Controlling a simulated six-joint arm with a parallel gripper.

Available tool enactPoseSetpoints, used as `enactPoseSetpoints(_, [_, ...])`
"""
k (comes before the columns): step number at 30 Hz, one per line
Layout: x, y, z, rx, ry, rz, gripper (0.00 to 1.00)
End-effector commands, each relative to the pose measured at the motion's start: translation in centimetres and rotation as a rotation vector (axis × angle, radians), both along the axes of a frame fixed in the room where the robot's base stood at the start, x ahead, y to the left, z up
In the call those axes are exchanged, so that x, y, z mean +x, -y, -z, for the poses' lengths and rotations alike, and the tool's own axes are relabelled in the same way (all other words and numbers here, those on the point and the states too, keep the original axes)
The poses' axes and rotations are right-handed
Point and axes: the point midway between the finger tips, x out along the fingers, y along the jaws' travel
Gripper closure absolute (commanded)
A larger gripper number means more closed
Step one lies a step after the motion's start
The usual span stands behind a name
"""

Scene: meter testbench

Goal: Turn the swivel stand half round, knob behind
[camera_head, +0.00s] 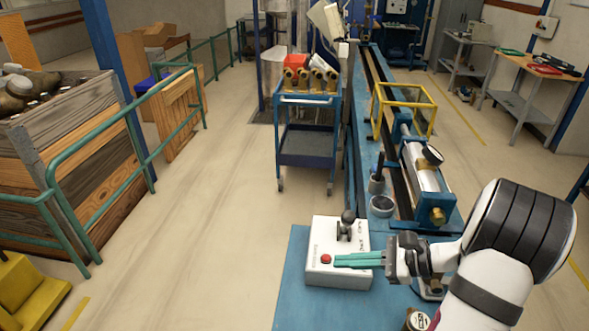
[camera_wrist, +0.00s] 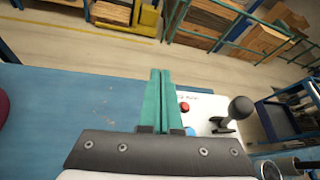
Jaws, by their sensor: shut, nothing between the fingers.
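My gripper (camera_head: 338,260) has its teal fingers closed together, with nothing between them. In the head view they reach left across the front of a white box (camera_head: 350,236) with a red button (camera_head: 326,258) and a black ball-topped lever (camera_head: 348,216). In the wrist view the shut fingers (camera_wrist: 160,72) lie left of the red button (camera_wrist: 184,106) and the lever's black ball (camera_wrist: 240,107). Whether they touch the box I cannot tell. No swivel stand shows clearly. A round-faced gauge (camera_head: 418,320) is partly visible at the bottom edge, below my gripper; my arm covers the area beside it.
The blue bench (camera_head: 300,290) carries a long rail with a clamped cylinder (camera_head: 425,170) and a small cup (camera_head: 381,206) behind the box. A blue trolley (camera_head: 308,150) stands beyond. The bench is bare at left in the wrist view, where a dark red object (camera_wrist: 2,106) shows at the edge.

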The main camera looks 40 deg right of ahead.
Motion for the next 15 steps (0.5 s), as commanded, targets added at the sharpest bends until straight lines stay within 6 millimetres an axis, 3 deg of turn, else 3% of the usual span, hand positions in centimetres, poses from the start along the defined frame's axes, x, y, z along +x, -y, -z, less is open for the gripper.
enactPoseSetpoints(1, [-3.7, 6.0, 2.4, 0.088, 0.06, 0.239, 1.0])
enactPoseSetpoints(2, [-6.4, 9.4, 3.9, 0.129, 0.108, 0.384, 1.0])
enactPoseSetpoints(3, [-10.5, 13.2, 5.8, 0.173, 0.174, 0.569, 1.0])
enactPoseSetpoints(6, [-20.5, 18.4, 10.1, 0.232, 0.312, 0.934, 1.0])
enactPoseSetpoints(9, [-27.1, 19.9, 12.9, 0.251, 0.398, 1.148, 1.0])
enactPoseSetpoints(10, [-28.2, 20.0, 13.3, 0.251, 0.413, 1.184, 1.0])
enactPoseSetpoints(12, [-29.6, 20.1, 13.9, 0.255, 0.432, 1.23, 1.0])
enactPoseSetpoints(15, [-29.5, 20.6, 14.1, 0.254, 0.438, 1.243, 1.0])
